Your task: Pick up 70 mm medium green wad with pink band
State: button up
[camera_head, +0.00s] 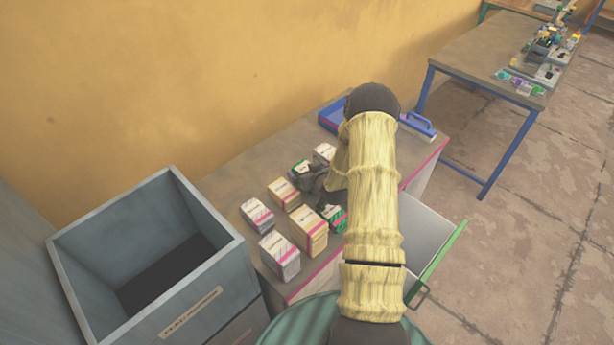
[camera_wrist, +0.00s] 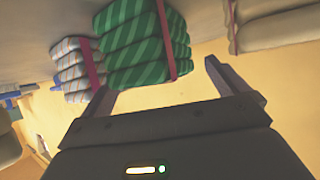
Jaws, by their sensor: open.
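A green striped wad with a pink band (camera_wrist: 140,48) stands just ahead of my gripper (camera_wrist: 160,78) in the wrist view. It lies mostly between the two finger lines, and the left fingertip overlaps its lower edge. The fingers are apart with nothing held. In the head view my gripper (camera_head: 306,182) is at the back row of wads, beside a partly hidden green wad (camera_head: 299,167). Another green wad with pink (camera_head: 337,214) stands nearer the front, partly hidden by my arm. I cannot tell their sizes in mm.
White wads (camera_head: 257,215) and tan wads (camera_head: 308,232) stand close around on the counter (camera_head: 225,185). A white striped wad (camera_wrist: 72,68) and a tan wad (camera_wrist: 275,25) flank the green one. A blue tray (camera_head: 332,113) lies behind; a grey bin (camera_head: 95,225) stands left; a drawer (camera_head: 425,235) is open.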

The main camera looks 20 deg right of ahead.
jog(key=c, duration=1.4)
jog(key=shift+c, duration=0.2)
jog(key=shift+r, duration=0.15)
notch_tip(320, 180, up, 10)
jog(key=b, duration=0.1)
jog(key=shift+b, duration=0.35)
